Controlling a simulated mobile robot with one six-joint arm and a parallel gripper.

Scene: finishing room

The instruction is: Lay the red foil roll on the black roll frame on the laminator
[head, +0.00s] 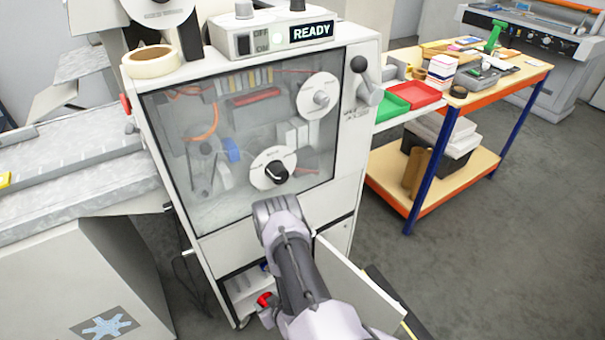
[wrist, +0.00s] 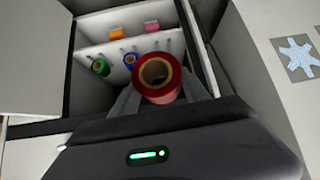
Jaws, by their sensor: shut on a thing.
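The red foil roll (wrist: 178,86) is in the wrist view, its round end with a pale core facing the camera. My gripper (wrist: 162,98) is shut on it, a grey finger on each side. The roll is in front of a white compartment; whether it touches the shelf is unclear. In the head view the red roll (head: 265,299) shows low in the open cupboard of the white machine, beside my arm, which hides much of the gripper. I cannot make out the black roll frame. A grey machine at the back right (head: 530,42) may be the laminator.
A green roll (wrist: 100,67) and a blue roll (wrist: 130,58) lie close behind. An orange roll (wrist: 152,26) and a pink roll (wrist: 116,33) sit on the upper shelf. The open cupboard door (head: 360,285) stands right of my arm. A workbench (head: 455,180) and clear floor lie right.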

